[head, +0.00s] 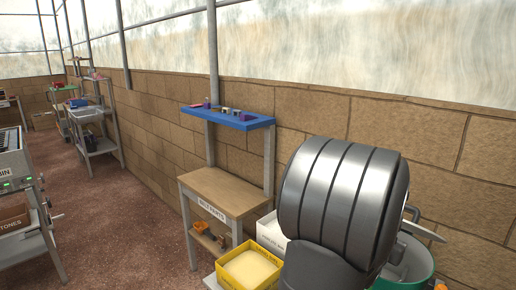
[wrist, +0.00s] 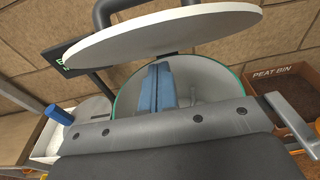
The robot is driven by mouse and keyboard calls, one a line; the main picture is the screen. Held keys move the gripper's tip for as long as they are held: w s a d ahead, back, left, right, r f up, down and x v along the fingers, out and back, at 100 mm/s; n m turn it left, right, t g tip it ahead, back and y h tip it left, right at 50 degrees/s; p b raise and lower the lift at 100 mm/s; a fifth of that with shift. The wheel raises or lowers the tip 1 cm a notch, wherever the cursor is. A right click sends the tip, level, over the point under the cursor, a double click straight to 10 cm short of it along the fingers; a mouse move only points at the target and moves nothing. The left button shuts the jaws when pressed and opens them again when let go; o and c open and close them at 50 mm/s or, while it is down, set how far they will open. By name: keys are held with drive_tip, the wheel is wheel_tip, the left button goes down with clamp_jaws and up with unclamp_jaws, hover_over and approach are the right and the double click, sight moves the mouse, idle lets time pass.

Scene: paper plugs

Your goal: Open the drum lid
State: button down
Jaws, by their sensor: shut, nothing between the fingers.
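The drum (head: 416,265) is a green vessel at the lower right of the head view, partly hidden behind my grey arm. In the wrist view the drum's round grey mouth with its green rim (wrist: 116,101) shows below the lid. The lid (wrist: 160,35) is a pale disc with a dark bar handle (wrist: 103,12). It stands tilted up, with a gap between its near edge and the mouth. The lid's edge also shows in the head view (head: 423,231). My gripper (wrist: 160,68), with blue fingers, is shut and empty, in front of the mouth and below the lid. My arm hides it in the head view.
A box marked PEAT BIN (wrist: 285,85) stands right of the drum in the wrist view. A white box (wrist: 48,140) with a blue cylinder (wrist: 58,114) is at left. In the head view a yellow box (head: 250,270) and a wooden bench (head: 224,190) stand left of my arm.

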drive_tip(key=shift+r+x, duration=0.45)
drive_tip(key=shift+x, duration=2.35)
drive_tip(key=shift+r+x, duration=0.45)
drive_tip(key=shift+x, duration=2.3)
drive_tip(key=shift+r+x, duration=0.45)
drive_tip(key=shift+x, duration=2.35)
drive_tip(key=shift+f+v, duration=0.25)
drive_tip(key=shift+v, duration=1.15)
drive_tip(key=shift+f+v, duration=0.2)
drive_tip(key=shift+v, duration=1.25)
drive_tip(key=v, duration=1.7)
drive_tip(key=shift+s+a, duration=0.2)
drive_tip(key=shift+f, duration=0.15)
drive_tip(key=x, duration=1.7)
drive_tip(key=shift+w+d, duration=0.15)
